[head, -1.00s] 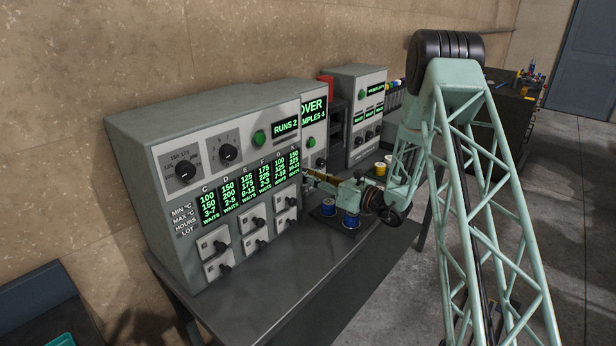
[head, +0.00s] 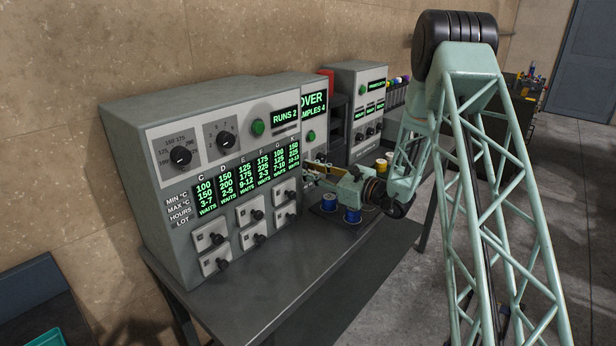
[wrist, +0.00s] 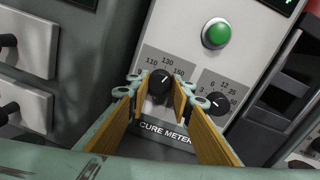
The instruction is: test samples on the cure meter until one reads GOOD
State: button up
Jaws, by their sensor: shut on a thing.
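The cure meter, a grey panel (head: 318,122) with a green button (head: 310,135), stands behind the large front console. Its screen (head: 313,100) shows "OVER" and "SAMPLES 4", partly cut off by the console. In the wrist view, its left temperature knob (wrist: 160,83), marked 110, 130, 150, sits between my gripper's (wrist: 158,92) two wood-coloured fingers, which are shut on it. The knob's pointer is tilted up and right. A second knob (wrist: 217,103) is just right of the fingers. In the head view the fingertips are mostly hidden.
Blue spool-like pieces (head: 353,216) stand on a dark tray on the bench (head: 250,290), below my wrist; a yellow one (head: 381,164) stands behind. The front console (head: 215,150) reads "RUNS 2" and its lots read "WAITS". Another instrument (head: 368,95) stands farther back. The bench front is clear.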

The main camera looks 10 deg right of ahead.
jog(key=shift+n+b, duration=1.65)
jog(key=shift+n, duration=0.25)
jog(key=o, duration=0.8)
jog(key=shift+o, duration=0.2)
jog(key=shift+s, duration=0.1)
jog(key=v, duration=1.2)
jog(key=shift+r, duration=0.1)
